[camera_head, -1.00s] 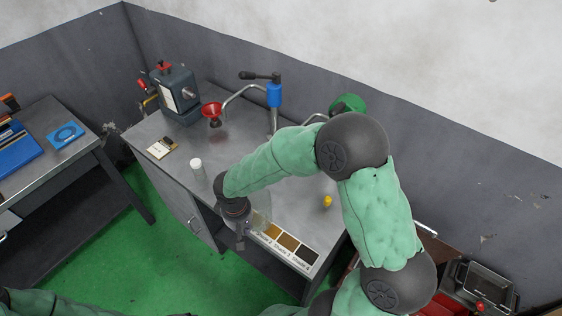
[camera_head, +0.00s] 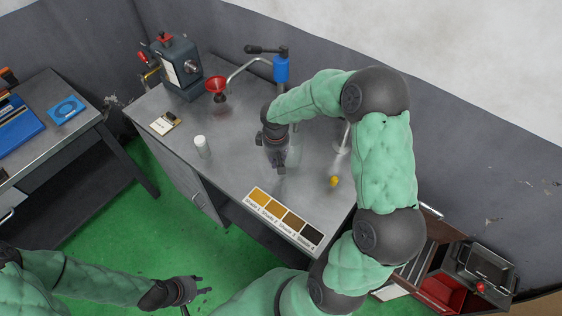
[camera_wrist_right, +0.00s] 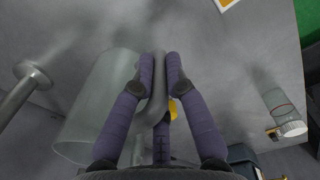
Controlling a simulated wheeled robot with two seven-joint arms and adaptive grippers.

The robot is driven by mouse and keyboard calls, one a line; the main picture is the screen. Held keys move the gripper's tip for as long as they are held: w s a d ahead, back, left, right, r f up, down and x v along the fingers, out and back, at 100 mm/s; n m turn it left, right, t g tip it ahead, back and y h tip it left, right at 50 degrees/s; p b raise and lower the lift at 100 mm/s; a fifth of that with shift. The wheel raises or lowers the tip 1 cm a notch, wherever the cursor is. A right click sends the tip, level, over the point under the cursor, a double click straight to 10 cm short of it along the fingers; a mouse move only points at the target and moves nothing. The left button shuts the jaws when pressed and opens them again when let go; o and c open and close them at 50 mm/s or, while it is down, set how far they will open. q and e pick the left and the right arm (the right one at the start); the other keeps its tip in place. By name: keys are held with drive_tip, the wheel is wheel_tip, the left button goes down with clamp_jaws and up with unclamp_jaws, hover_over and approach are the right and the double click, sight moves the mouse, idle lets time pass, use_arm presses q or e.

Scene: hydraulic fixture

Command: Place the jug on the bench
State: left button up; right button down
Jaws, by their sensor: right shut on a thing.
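The jug is a clear, see-through vessel (camera_wrist_right: 98,110) at the left of the right wrist view. My right gripper (camera_wrist_right: 160,62) is shut on its grey handle there. In the head view my right gripper (camera_head: 277,165) points down over the middle of the grey metal bench (camera_head: 232,172), and the jug is only faintly visible beside it. I cannot tell whether the jug's base touches the bench. My left gripper (camera_head: 204,285) looks open and empty, low in front of the bench over the green floor.
A shade card (camera_head: 285,217) lies at the bench's front edge. A white-capped bottle (camera_head: 202,147), a small yellow item (camera_head: 334,181), a red funnel (camera_head: 216,85), a blue-headed fixture (camera_head: 281,67) and a grey machine (camera_head: 181,68) stand around. Bare bench lies between bottle and gripper.

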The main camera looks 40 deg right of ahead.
drive_tip(key=shift+w+d+f, duration=0.1)
drive_tip(key=shift+w+d, duration=0.05)
drive_tip(key=shift+d, duration=0.4)
drive_tip(key=shift+w+d, duration=0.15)
drive_tip(key=shift+d, duration=0.35)
drive_tip(key=shift+f+b, duration=0.3)
drive_tip(key=shift+f, duration=1.4)
drive_tip(key=shift+f, duration=0.1)
drive_tip(key=c, duration=1.3)
unclamp_jaws()
drive_tip(key=shift+o, duration=0.2)
